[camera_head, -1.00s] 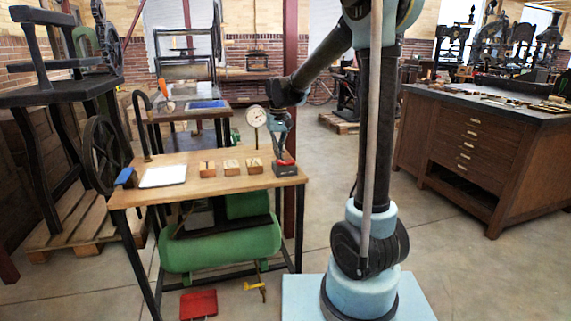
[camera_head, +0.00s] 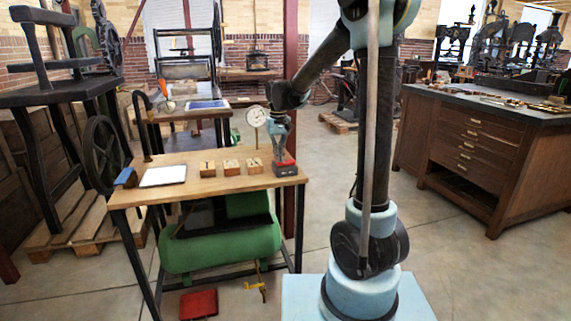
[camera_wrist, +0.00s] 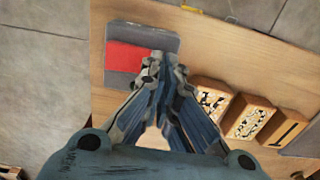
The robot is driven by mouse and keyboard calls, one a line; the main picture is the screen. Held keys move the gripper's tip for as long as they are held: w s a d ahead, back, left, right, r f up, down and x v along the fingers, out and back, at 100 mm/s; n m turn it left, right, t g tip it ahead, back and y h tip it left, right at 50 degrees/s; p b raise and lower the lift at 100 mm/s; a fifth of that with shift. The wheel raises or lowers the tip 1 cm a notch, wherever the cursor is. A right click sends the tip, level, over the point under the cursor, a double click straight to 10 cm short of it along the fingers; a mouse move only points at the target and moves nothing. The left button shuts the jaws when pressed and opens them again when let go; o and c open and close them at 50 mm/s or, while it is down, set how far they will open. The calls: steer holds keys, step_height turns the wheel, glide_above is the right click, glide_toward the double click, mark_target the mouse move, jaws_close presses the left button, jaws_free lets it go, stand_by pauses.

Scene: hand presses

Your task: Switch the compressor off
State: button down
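The green compressor tank (camera_head: 222,248) stands under the wooden table. A dark grey switch box with a red rocker (camera_head: 287,163) sits at the table's right end. In the wrist view the switch's red rocker (camera_wrist: 122,57) lies between grey parts of the box (camera_wrist: 125,34). My gripper (camera_head: 280,160) points down at the switch box. In the wrist view my fingertips (camera_wrist: 165,66) are together, with nothing visible held, over the box's right side and covering part of it. I cannot tell whether they touch it or which way the rocker is set.
Several wooden blocks (camera_head: 231,167) stand in a row left of the switch. A pressure gauge (camera_head: 256,116) stands behind them. A white sheet (camera_head: 163,176) lies at the table's left. A red pedal (camera_head: 198,304) is on the floor. A drawer cabinet (camera_head: 470,150) stands at right.

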steer(key=shift+f, duration=0.25)
steer(key=shift+r, duration=3.55)
steer(key=shift+d, duration=0.1)
steer(key=s+d, duration=0.9)
steer(key=s+d+f+m, duration=0.1)
steer(key=s+d+f, duration=0.3)
steer(key=s, duration=0.3)
steer(key=s+d+f+m+t, duration=0.1)
steer(key=s+d+f, duration=0.3)
steer(key=s, duration=0.4)
steer(key=s+d+f+m+t, duration=0.1)
steer(key=s+d+f, duration=0.3)
steer(key=s, duration=0.3)
steer(key=shift+s+d+f, duration=0.2)
steer(key=shift+s+f, duration=0.15)
steer(key=shift+f, duration=0.3)
